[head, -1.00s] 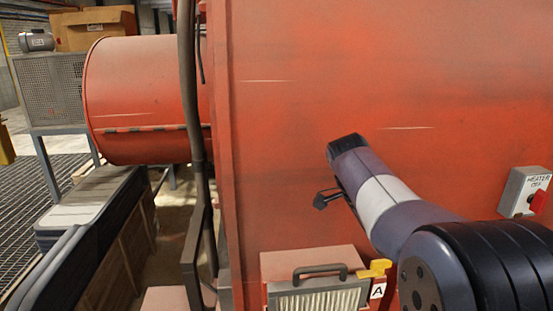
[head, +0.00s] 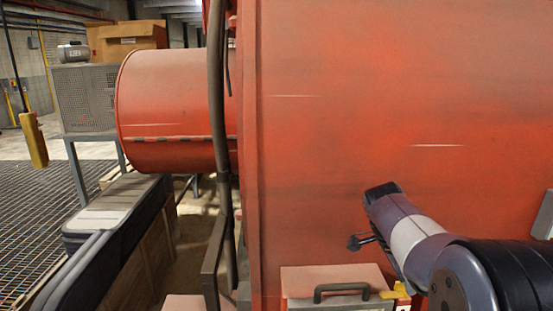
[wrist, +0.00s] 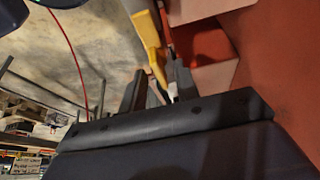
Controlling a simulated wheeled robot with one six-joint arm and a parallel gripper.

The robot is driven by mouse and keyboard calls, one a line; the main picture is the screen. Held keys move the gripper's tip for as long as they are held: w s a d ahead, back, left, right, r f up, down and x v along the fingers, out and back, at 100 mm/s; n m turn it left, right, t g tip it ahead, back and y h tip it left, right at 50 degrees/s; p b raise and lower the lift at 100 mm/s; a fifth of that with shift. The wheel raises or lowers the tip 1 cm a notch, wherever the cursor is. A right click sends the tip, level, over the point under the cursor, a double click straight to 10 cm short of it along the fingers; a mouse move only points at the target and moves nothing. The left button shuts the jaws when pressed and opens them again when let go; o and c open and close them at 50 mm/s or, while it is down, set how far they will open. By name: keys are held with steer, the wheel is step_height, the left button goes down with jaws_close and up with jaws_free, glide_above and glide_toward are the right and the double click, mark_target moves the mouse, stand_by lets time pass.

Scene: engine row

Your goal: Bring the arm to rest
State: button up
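My arm reaches in from the lower right of the head view, in front of a large red panel (head: 350,90). My gripper, a small dark shape in the head view (head: 359,242), shows only in part beside the arm's pale-banded link. In the wrist view, my gripper (wrist: 157,82) has two dark fingers standing apart, with no object seen held between them. A yellow latch handle (wrist: 151,40) shows beyond the fingers; whether they touch it I cannot tell.
A grey-and-red box with a dark handle (head: 340,288) and a yellow latch (head: 397,291) is low on the panel. A dark vertical pipe (head: 217,110) and a red drum (head: 170,110) stand left. A grey box edge (head: 544,215) shows at right.

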steer(key=v, duration=1.1)
steer(key=x, duration=1)
steer(key=shift+d+f, duration=0.15)
steer(key=shift+f, duration=0.15)
steer(key=shift+d+f, duration=0.15)
steer(key=shift+f, duration=0.2)
steer(key=n+t, duration=0.1)
steer(key=n, duration=0.1)
steer(key=n+t, duration=0.1)
steer(key=n, duration=0.1)
steer(key=shift+s+r+n+y, duration=0.1)
steer(key=shift+s+n+y, duration=0.1)
steer(key=shift+n+y, duration=0.15)
steer(key=shift+n+t+y+p, duration=0.35)
steer(key=shift+n+t+p, duration=0.2)
steer(key=shift+n, duration=1.2)
